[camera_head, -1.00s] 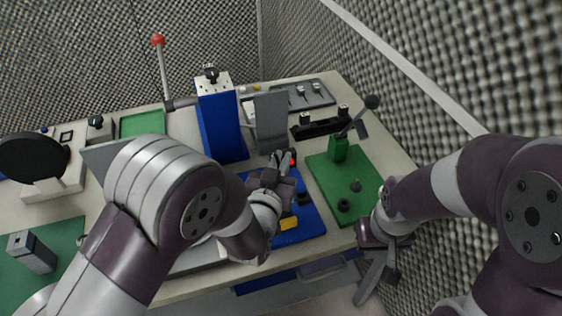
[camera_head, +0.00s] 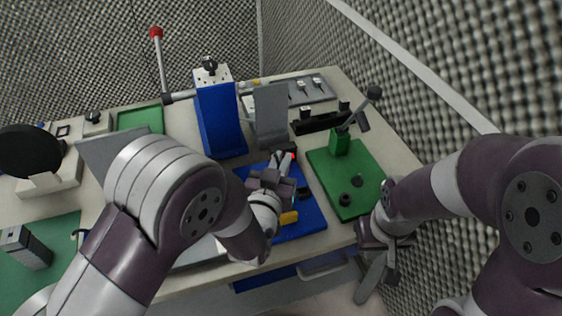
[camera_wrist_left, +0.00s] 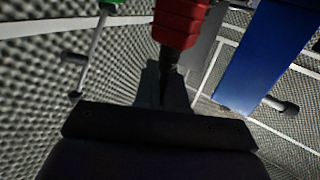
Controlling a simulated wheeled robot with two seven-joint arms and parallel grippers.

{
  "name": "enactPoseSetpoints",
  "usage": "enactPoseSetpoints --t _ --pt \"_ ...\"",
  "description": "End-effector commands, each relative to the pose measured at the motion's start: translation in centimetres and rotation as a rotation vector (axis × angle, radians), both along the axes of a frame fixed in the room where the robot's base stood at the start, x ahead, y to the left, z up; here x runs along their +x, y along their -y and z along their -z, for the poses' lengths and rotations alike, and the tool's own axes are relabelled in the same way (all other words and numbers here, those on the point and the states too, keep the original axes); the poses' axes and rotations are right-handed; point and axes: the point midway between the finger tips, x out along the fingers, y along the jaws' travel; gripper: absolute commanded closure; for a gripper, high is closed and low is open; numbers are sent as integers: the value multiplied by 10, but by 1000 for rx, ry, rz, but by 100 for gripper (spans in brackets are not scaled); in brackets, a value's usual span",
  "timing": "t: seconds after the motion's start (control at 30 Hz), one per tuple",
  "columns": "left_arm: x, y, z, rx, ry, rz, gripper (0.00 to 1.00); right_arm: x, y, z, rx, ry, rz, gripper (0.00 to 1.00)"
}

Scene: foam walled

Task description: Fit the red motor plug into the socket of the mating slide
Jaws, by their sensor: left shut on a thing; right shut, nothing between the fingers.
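The red motor plug (camera_wrist_left: 180,22) is ribbed and red, with a dark lower end between the fingers of my left gripper (camera_wrist_left: 172,85). In the head view the left gripper (camera_head: 284,162) is over the far part of the blue mat (camera_head: 308,212), with a small bit of red at its tip. A small dark block (camera_head: 287,147) is close behind that tip; I cannot tell if they touch. I cannot make out the mating slide or its socket. My right gripper (camera_head: 376,275) is shut and empty, off the table's front right edge.
A tall blue block (camera_head: 220,120) and a grey angled plate (camera_head: 271,112) stand behind the mat. A green board (camera_head: 352,185) with a lever post is to the right. A foam wall closes the right side.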

Motion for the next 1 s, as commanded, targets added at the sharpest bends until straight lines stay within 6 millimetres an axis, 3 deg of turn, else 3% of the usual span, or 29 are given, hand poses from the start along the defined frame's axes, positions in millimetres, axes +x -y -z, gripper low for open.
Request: enactPoseSetpoints --t 0.17,0.2,0.3,0.67,1.0 --pt "0 0 6 0 0 0 100 0 0 6 0 0 0 100" --pt "0 0 6 0 1 0 87 0 0 6 0 0 0 100" --pt "0 0 4 0 1 0 60 0 0 5 0 0 0 100" --pt "-8 -2 5 0 -1 1 60 0 0 6 0 0 0 100" --pt "-86 -23 1 0 0 5 60 0 0 12 0 0 0 100"
